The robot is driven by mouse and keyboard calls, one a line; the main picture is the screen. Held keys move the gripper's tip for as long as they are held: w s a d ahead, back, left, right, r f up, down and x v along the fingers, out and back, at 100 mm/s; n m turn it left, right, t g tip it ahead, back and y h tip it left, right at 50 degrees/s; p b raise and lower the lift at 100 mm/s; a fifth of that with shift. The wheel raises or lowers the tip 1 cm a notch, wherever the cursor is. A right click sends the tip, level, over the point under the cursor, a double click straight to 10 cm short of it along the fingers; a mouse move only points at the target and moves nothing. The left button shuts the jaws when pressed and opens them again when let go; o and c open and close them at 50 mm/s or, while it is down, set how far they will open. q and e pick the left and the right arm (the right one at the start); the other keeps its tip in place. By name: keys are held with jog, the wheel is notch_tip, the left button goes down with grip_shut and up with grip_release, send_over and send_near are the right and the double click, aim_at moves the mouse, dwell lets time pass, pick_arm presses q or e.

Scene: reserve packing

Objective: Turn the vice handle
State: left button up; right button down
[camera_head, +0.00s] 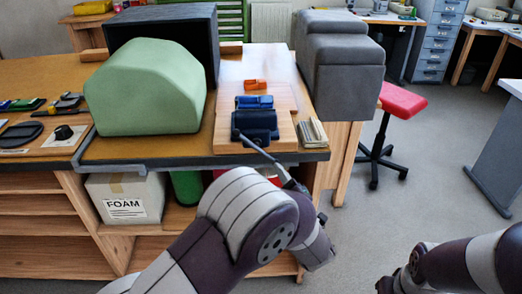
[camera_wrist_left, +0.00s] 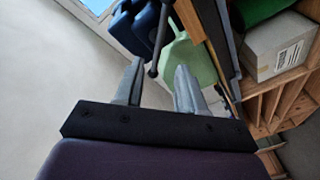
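A dark blue vice (camera_head: 255,127) is mounted at the front edge of the wooden bench, with a lighter blue part and a small orange piece behind it. Its thin dark handle (camera_head: 257,149) slants down to the right, over the bench edge. My left gripper (camera_head: 293,184) is near the handle's lower end, largely hidden by my arm. In the left wrist view my left gripper (camera_wrist_left: 158,72) is open. The handle's knobbed end (camera_wrist_left: 152,72) appears between its fingertips; I cannot tell whether they touch it. The vice (camera_wrist_left: 142,25) shows beyond.
A green foam block (camera_head: 147,90) and an open dark box (camera_head: 200,38) stand left of the vice; grey foam blocks (camera_head: 343,75) stand right. A FOAM carton (camera_head: 125,199) sits on the shelf below. A red stool (camera_head: 402,101) is right. Floor between is clear.

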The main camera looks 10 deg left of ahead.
aim_at(259, 151)
pick_arm(q)
jog(key=x, duration=0.9)
jog(key=shift+w+p, duration=0.3)
grip_shut()
